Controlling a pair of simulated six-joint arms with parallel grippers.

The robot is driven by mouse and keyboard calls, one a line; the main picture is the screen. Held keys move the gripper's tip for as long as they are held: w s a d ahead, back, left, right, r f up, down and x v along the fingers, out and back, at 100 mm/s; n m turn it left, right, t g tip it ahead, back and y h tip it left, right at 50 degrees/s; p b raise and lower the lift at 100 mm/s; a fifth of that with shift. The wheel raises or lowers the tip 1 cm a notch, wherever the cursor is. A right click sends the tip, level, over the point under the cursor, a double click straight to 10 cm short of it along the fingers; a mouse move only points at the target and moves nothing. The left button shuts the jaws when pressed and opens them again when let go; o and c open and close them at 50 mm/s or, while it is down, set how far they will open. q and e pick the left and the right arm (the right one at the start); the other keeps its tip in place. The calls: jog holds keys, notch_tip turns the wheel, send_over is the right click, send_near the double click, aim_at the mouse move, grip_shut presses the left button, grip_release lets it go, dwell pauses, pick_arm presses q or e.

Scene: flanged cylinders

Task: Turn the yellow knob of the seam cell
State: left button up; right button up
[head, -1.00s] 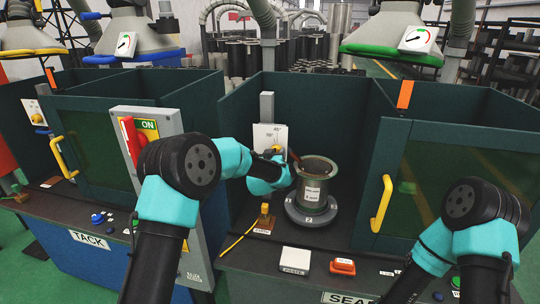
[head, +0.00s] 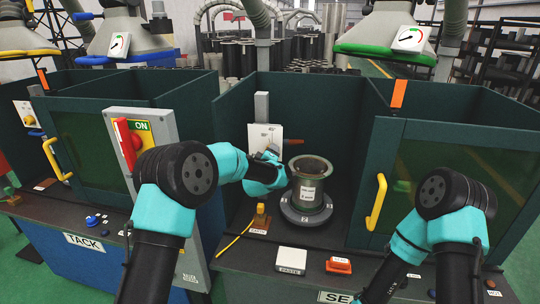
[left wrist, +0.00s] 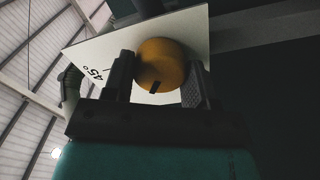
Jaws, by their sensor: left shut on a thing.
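In the left wrist view the yellow knob (left wrist: 161,64), with a small dark mark on its face, sits on a white plate (left wrist: 92,62) printed "45°". My left gripper (left wrist: 160,82) is shut on the knob, one finger on each side. A flanged cylinder (head: 312,190) stands upright on a round grey base (head: 305,213) just to the right. My right gripper is not in view.
A yellow handle (head: 376,202) is on the cell's door at right. A small yellow-topped post (head: 260,213), a white box (head: 292,260) and an orange button (head: 339,264) are at the front.

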pick_arm(q)
jog(key=n, duration=1.3)
jog(key=shift+n+y, duration=0.3)
dwell(0.3)
jog(key=o, duration=1.3)
jog(key=s+a, duration=0.1)
jog(key=s, duration=0.4)
jog(key=s+a, duration=0.1)
jog(key=s, duration=0.5)
jog(key=s+a, duration=0.1)
jog(key=s, duration=0.5)
jog(key=shift+s+f, duration=0.1)
jog(key=shift+f, duration=0.1)
